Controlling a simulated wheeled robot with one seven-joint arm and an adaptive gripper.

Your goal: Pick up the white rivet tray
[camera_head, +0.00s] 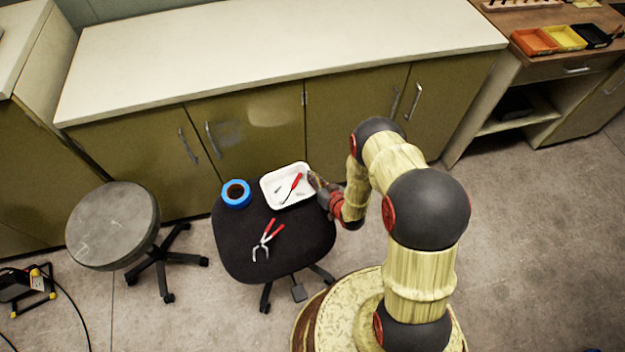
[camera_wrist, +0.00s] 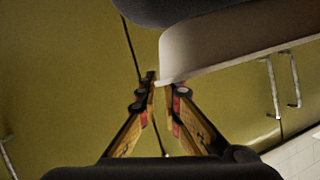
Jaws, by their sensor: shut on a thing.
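The white rivet tray (camera_head: 267,189) is over the back right part of the black stool seat (camera_head: 240,250) in the head view. A red-handled tool (camera_head: 292,188) and small bits lie in it. My gripper (camera_head: 317,181) is at the tray's right edge. In the wrist view, the tray (camera_wrist: 220,45) reaches in between the two fingertips of my gripper (camera_wrist: 168,88), which is shut on its edge. I cannot tell if the tray touches the seat.
A blue tape roll (camera_head: 236,193) and red-handled pliers (camera_head: 267,240) lie on the black seat. A grey round stool (camera_head: 112,225) stands to the left. Olive cabinets with a white counter (camera_head: 270,55) stand behind. Orange and yellow bins (camera_head: 534,41) sit at the upper right.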

